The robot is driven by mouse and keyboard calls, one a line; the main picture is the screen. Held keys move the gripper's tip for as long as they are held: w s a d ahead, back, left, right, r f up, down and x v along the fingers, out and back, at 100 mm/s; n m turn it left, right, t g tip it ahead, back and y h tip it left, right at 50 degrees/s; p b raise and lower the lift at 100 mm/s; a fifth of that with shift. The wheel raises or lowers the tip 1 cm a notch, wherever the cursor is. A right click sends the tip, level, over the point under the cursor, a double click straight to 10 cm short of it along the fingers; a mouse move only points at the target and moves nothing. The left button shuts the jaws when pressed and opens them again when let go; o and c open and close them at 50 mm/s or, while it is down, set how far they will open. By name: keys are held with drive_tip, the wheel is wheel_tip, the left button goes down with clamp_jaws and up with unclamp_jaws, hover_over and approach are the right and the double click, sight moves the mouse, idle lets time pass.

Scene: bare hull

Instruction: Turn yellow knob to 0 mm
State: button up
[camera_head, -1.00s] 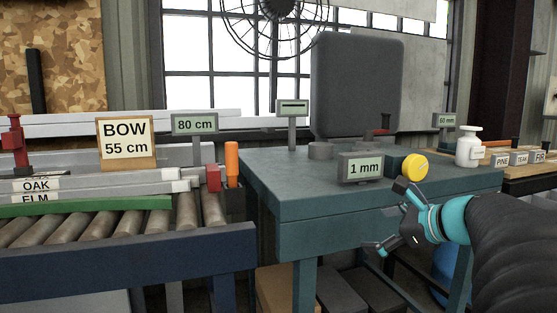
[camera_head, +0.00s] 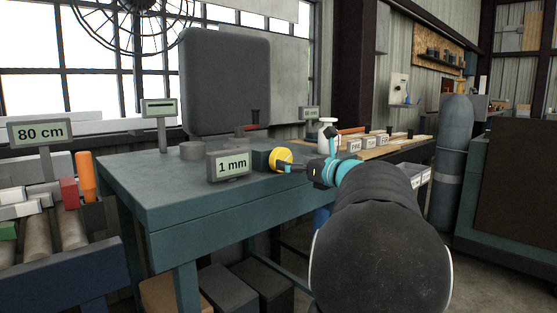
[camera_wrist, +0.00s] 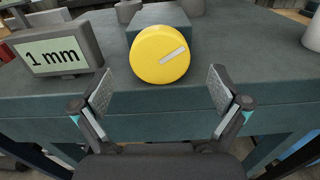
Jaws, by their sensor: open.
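The yellow knob (camera_head: 281,160) sits on the front of a small dark teal block on the machine table. In the wrist view the knob (camera_wrist: 160,54) is a round disc with a pale pointer bar slanting up to the right. A grey display (camera_head: 229,165) left of it reads "1 mm", and it also shows in the wrist view (camera_wrist: 56,52). My gripper (camera_wrist: 160,95) is open, its two fingers spread either side of and short of the knob, apart from it. In the head view my gripper (camera_head: 292,166) is close to the knob at its right and partly overlaps it.
The teal table (camera_head: 165,190) carries a tall grey machine housing (camera_head: 226,80). A white bottle (camera_head: 327,134) stands behind my gripper. An orange post (camera_head: 86,176) and rollers (camera_head: 68,228) lie left. A "80 cm" sign (camera_head: 40,131) stands at far left.

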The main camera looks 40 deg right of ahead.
drive_tip(key=w, duration=0.5)
drive_tip(key=shift+w+a, duration=0.2)
drive_tip(key=shift+w, duration=0.15)
drive_tip(key=c, duration=1.2)
